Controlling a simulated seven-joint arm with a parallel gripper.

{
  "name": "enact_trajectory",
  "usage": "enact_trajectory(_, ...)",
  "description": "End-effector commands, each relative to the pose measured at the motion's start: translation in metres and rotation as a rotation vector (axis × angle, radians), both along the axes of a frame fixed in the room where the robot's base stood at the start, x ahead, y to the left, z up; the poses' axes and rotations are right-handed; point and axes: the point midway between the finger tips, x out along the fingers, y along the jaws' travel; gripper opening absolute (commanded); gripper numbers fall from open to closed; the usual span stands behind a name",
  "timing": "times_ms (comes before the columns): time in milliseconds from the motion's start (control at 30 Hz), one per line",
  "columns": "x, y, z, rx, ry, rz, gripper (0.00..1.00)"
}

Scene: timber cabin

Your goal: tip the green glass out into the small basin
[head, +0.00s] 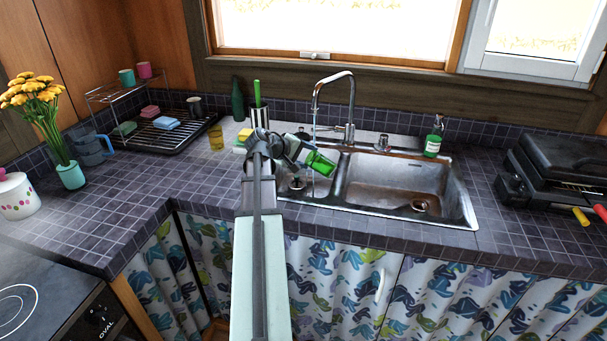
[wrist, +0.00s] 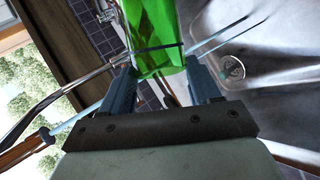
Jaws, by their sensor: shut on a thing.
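The green glass (head: 320,162) is tilted in the head view, above the right side of the small basin (head: 292,193), the left one of the sink. My gripper (head: 305,154) is shut on the glass, which also shows between the fingers in the wrist view (wrist: 152,28). A thin pale vertical line runs below the glass in the head view. The inside of the glass is hidden. My arm covers part of the small basin's left side.
The tap (head: 350,105) arches just behind the glass. The large basin (head: 395,180) on the right is empty. A green soap bottle (head: 433,140) stands behind it. A yellow glass (head: 216,137), sponge (head: 244,136) and dish rack (head: 165,135) are on the left.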

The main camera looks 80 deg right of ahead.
Motion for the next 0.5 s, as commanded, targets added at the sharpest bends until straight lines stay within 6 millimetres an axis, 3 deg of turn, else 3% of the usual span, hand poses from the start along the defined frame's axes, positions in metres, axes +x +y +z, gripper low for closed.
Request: enact_trajectory(500, 0.0067, -0.0026, -0.0051, 0.019, 0.055, 0.001, 0.08)
